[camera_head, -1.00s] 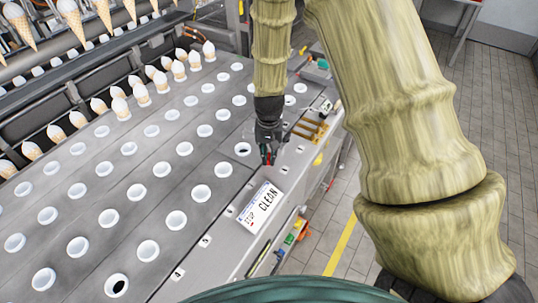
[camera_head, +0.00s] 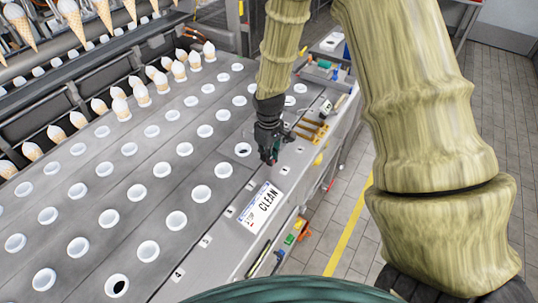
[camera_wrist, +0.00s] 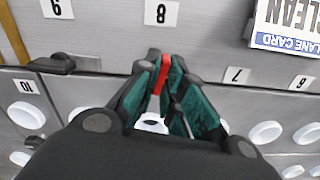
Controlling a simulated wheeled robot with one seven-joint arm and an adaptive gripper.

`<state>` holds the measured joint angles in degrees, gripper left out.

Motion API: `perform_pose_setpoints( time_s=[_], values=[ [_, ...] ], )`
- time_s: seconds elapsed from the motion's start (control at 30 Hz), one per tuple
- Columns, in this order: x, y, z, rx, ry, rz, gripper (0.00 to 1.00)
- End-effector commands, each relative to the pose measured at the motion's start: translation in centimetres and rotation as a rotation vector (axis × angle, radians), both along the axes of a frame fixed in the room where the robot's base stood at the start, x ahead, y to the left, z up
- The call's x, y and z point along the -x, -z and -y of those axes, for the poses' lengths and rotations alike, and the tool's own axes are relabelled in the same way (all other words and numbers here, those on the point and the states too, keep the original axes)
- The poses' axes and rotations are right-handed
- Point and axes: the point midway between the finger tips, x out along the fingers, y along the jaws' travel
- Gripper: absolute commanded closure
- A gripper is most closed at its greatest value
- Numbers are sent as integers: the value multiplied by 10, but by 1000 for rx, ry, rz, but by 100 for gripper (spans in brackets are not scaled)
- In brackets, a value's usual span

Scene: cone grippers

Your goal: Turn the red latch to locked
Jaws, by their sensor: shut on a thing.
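The red latch (camera_wrist: 160,74) shows in the wrist view as a narrow upright red piece between my gripper's two fingertips. My gripper (camera_wrist: 161,88) has black fingers with teal inner pads, and they are closed on the latch from both sides. The latch's lower part and pivot are hidden by the fingers. In the head view my gripper (camera_head: 270,158) points down at the grey rail along the conveyor's right edge, just beyond the CLEAN card. Only a speck of red shows there, so the latch's angle cannot be read from that view.
A lane card (camera_head: 262,206) reading CLEAN lies on the rail close to my gripper. Number labels, such as 8 (camera_wrist: 161,13), run along the rail. A black fitting (camera_wrist: 68,63) sits near label 9. White cup holders fill the conveyor (camera_head: 120,180); open floor (camera_head: 345,190) lies right.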

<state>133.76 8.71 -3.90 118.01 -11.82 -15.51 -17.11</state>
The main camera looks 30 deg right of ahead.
Motion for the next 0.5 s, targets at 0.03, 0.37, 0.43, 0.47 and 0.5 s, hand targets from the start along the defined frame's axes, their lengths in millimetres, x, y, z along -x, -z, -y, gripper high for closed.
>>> perform_pose_setpoints(
  time_s=[0.03,0.37,0.43,0.47,0.5],
  values=[
    [0,0,1,0,-24,0,100],
    [0,0,1,1,-140,-1,100],
    [0,0,1,1,-150,-1,100],
    [0,0,1,1,-153,-1,100],
    [0,0,1,1,-156,0,100]
  ],
)
